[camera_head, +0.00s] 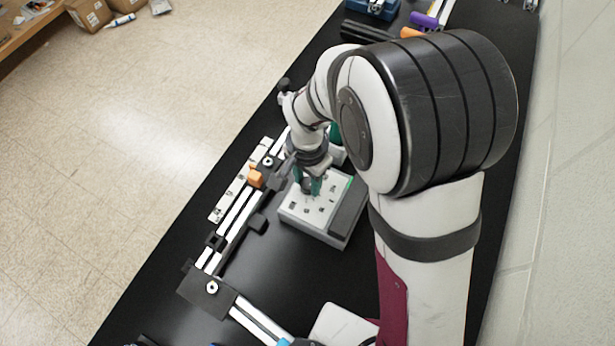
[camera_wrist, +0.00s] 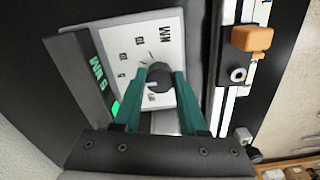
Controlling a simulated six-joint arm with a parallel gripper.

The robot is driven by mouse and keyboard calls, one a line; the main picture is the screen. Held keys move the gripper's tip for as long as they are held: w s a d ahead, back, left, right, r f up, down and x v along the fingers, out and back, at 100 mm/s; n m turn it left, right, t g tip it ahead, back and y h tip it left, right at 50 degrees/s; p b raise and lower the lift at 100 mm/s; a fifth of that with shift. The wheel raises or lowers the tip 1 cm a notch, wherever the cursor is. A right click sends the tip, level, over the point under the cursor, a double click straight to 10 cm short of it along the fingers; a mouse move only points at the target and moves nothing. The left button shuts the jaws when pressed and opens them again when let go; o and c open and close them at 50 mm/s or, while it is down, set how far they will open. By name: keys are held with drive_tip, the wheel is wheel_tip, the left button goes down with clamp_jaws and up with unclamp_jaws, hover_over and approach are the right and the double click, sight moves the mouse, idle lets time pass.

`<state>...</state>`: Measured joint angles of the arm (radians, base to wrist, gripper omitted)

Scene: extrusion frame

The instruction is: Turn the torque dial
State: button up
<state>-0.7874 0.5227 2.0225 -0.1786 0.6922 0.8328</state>
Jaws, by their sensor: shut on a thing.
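The torque dial (camera_wrist: 158,78) is a dark round knob on a light panel with printed numbers and "NM" in the wrist view. The panel belongs to a grey box (camera_head: 300,212) on the black table in the head view. My gripper (camera_wrist: 160,84) has green fingers, one on each side of the knob, and is shut on it. In the head view my gripper (camera_head: 311,186) points down onto the box's top, and the dial there is mostly hidden by the fingers. A green-lit display (camera_wrist: 98,72) sits beside the panel.
An aluminium extrusion frame (camera_head: 236,212) with black brackets lies left of the box. An orange block (camera_head: 255,178) sits on it. Black table (camera_head: 262,285) is bare just below the box. Purple and orange items (camera_head: 424,20) lie at the far end.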

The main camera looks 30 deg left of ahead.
clamp_jaws()
drive_tip(key=n, duration=0.6)
drive_tip(key=shift+d+n, duration=0.1)
drive_tip(key=shift+n, duration=0.2)
drive_tip(key=n, duration=0.3)
drive_tip(key=shift+n, duration=2.1)
drive_tip(key=o, duration=1)
unclamp_jaws()
